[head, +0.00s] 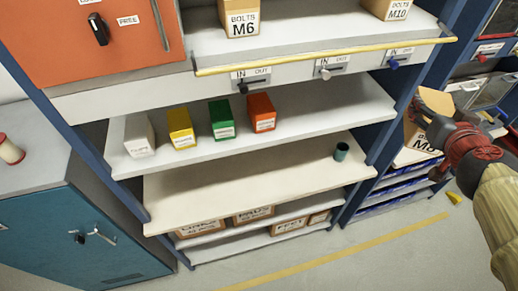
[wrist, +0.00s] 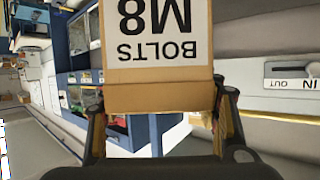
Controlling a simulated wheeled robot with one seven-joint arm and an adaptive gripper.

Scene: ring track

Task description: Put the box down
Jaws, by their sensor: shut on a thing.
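A cardboard box labelled BOLTS M8 (head: 417,136) is held up at the right side of the head view, in front of the blue rack post. My gripper (head: 430,118) is shut on it. In the wrist view the box (wrist: 157,50) fills the top middle, its label upside down. The two fingers of my gripper (wrist: 162,100) press its left and right sides. The box is clear of the shelves in front of it as far as I can tell. Part of it is hidden behind my gripper in the head view.
The upper shelf (head: 310,35) bears boxes marked M6 (head: 240,22) and M10 (head: 392,8), with a gap between them. Switches line the shelf front.

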